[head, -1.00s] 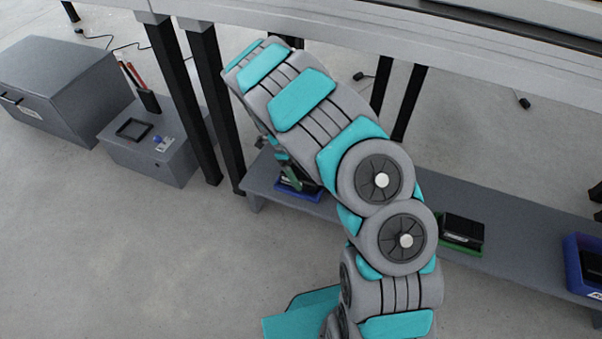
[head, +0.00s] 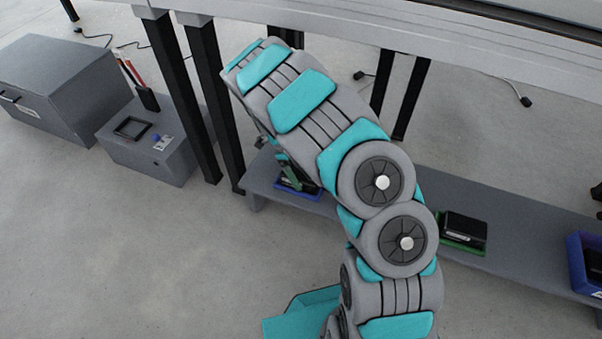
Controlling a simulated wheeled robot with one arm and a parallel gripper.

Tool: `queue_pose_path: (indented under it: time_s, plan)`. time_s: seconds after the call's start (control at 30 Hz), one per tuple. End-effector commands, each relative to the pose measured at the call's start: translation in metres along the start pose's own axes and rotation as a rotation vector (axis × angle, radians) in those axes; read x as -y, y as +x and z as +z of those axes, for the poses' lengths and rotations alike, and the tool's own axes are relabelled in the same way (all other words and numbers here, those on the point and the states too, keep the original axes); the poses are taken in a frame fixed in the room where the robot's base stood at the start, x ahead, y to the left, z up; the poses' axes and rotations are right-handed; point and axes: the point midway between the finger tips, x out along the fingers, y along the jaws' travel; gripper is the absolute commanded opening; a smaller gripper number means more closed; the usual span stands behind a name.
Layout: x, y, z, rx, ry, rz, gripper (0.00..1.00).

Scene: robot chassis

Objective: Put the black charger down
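My arm spans the middle of the head view, and my gripper (head: 287,172) is at its far lower end, mostly hidden behind my arm. It points down at a small blue bin (head: 308,195) on the left part of the low grey shelf. A dark shape (head: 309,185) shows at the bin, right beside the gripper; it may be the black charger, but I cannot tell whether it is held or lies in the bin. The gap between the fingers is not visible.
A green tray (head: 465,246) with a black box (head: 465,228) stands further right on the shelf (head: 525,245). A larger blue bin (head: 584,282) is at the right edge. Black table legs (head: 205,100) rise close left of my gripper. Grey boxes (head: 60,85) stand at the left.

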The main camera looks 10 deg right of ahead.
Motion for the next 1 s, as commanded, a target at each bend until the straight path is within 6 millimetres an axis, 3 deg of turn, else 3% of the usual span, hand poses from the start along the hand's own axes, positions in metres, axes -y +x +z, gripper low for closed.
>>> queue_pose_path:
  time_s: [0.27,0.63,1.0]
  plan:
    - [0.001,-0.016,-0.003,0.003,0.000,-0.002,1.00]
    - [0.001,-0.078,-0.003,0.001,0.001,0.000,1.00]
    - [0.000,-0.085,-0.004,0.000,0.000,0.000,1.00]
